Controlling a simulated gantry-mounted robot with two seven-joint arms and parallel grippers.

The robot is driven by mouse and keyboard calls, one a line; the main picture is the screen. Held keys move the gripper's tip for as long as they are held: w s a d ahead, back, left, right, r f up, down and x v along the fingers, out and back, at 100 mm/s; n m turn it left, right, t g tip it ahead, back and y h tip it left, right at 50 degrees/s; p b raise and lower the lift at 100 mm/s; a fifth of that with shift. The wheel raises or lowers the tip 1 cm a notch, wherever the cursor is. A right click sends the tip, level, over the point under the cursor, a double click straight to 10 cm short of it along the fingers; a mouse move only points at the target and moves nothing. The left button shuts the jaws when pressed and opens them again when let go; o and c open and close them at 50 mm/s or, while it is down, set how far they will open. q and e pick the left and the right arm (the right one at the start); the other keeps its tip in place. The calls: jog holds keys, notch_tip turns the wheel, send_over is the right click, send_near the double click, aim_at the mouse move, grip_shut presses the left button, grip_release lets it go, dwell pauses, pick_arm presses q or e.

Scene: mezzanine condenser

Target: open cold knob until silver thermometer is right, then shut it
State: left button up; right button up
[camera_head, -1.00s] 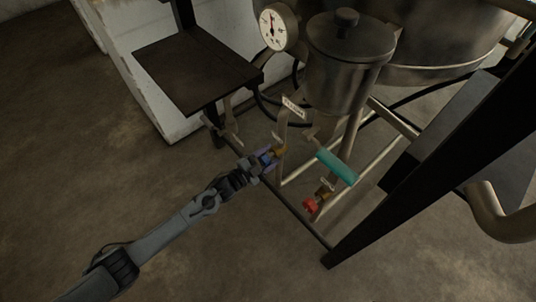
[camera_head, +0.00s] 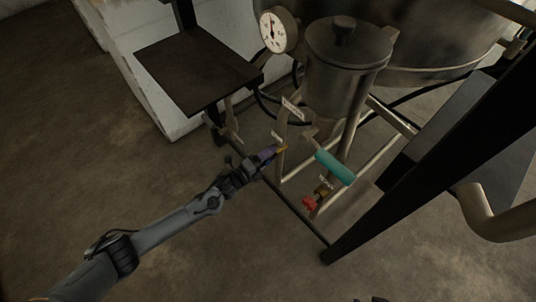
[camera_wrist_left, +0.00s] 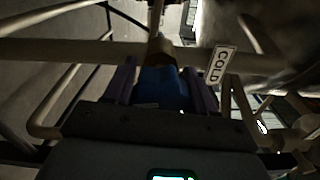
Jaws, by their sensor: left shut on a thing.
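My left gripper (camera_head: 270,153) is at the pipework below the metal vessel. In the left wrist view its fingers (camera_wrist_left: 158,92) are shut on the blue cold knob (camera_wrist_left: 161,86), one on each side. A white tag reading COLD (camera_wrist_left: 221,64) hangs beside it. In the head view the gripper hides most of the knob. My right gripper cannot be made out.
A red knob (camera_head: 309,204) and a teal handle (camera_head: 335,167) are to the right of my gripper. The lidded metal vessel (camera_head: 345,68) stands above them. Dark frame bars cross the right side. A dark platform (camera_head: 197,68) is at upper left. A tiny dark shape shows at the bottom edge.

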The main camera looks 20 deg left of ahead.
pick_arm(q)
jog(key=shift+d+r+m, duration=0.15)
jog(key=shift+r+m, duration=0.1)
jog(key=shift+m, duration=0.55)
jog(key=o, duration=0.9)
jog(key=shift+f, duration=0.1)
jog(key=shift+o, duration=0.5)
jog(key=shift+f, duration=0.15)
jog(key=shift+s+a+p, duration=0.3)
jog(key=shift+s+p, duration=0.1)
jog(key=shift+s, duration=0.05)
jog(key=p+v, duration=0.3)
jog(key=v, duration=0.6)
jog(key=shift+s+p, duration=0.35)
jog(key=shift+p, duration=0.05)
